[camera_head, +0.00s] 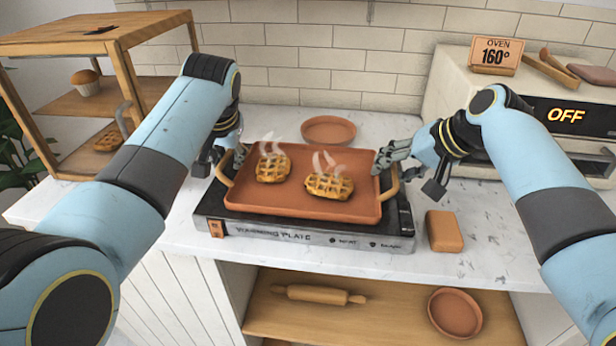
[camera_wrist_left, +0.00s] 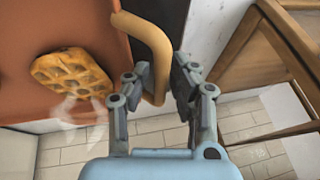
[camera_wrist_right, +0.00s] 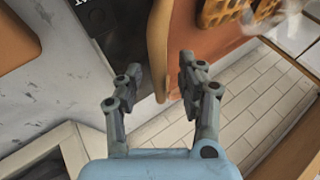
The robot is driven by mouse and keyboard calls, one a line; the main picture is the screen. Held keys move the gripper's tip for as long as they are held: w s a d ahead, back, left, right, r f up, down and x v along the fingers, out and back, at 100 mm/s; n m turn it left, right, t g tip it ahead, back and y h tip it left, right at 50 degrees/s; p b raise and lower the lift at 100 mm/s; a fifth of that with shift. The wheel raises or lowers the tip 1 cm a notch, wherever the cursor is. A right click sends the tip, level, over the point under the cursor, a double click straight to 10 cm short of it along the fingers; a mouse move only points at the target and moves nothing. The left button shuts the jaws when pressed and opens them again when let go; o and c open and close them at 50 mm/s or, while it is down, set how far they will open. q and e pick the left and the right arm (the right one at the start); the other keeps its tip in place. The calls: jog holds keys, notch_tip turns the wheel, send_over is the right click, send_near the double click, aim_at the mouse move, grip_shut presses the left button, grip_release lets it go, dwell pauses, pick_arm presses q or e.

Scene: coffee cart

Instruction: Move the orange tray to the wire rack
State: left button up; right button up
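The orange tray (camera_head: 335,208) sits on the black warming plate (camera_head: 310,236) and carries two steaming waffles (camera_head: 272,168) (camera_head: 328,186). It has a tan handle at its left end (camera_head: 223,170) and right end (camera_head: 391,186). My left gripper (camera_head: 228,158) is at the left handle; in the left wrist view its fingers (camera_wrist_left: 158,85) are apart, with the handle (camera_wrist_left: 150,45) between them. My right gripper (camera_head: 385,160) is at the right handle; in the right wrist view its fingers (camera_wrist_right: 158,85) are apart around the handle (camera_wrist_right: 158,45). I cannot make out a wire rack.
A wooden shelf unit (camera_head: 125,60) with a muffin (camera_head: 86,83) stands at the left. A toaster oven (camera_head: 480,95) reading OFF stands at the right. A round terracotta dish (camera_head: 328,130) lies behind the tray. An orange-brown block (camera_head: 444,231) lies right of the plate.

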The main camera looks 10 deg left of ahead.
pick_arm(q)
grip_shut()
pick_arm(e)
jog(key=c, duration=0.6)
grip_shut()
pick_arm(q)
jog(key=shift+r, duration=0.15)
pick_arm(e)
jog(key=shift+r, duration=0.2)
